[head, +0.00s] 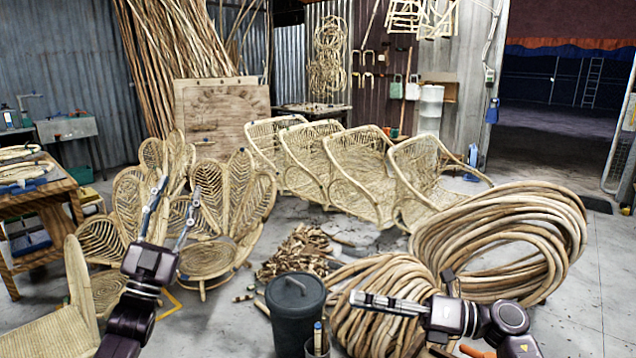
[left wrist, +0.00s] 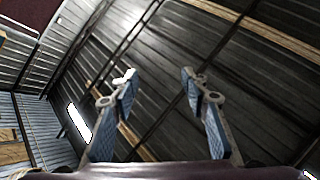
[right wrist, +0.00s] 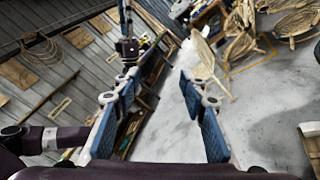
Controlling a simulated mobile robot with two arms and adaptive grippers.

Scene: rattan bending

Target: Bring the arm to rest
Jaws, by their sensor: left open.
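My left gripper (head: 176,200) is raised at the lower left of the head view, in front of the woven chairs, with its two fingers pointing up and apart. In the left wrist view its fingers (left wrist: 158,88) are spread with nothing between them, against corrugated metal. My right gripper (head: 388,302) is at the lower right of the head view, pointing left in front of the rattan coils. In the right wrist view its fingers (right wrist: 165,90) stand apart and hold nothing.
A dark lidded bin (head: 294,318) stands between my grippers at the front. Large rattan coils (head: 500,240) lie at the right. Woven petal-back chairs (head: 207,255) stand at the left, more chairs (head: 357,170) behind. A wooden workbench (head: 45,195) is at the far left.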

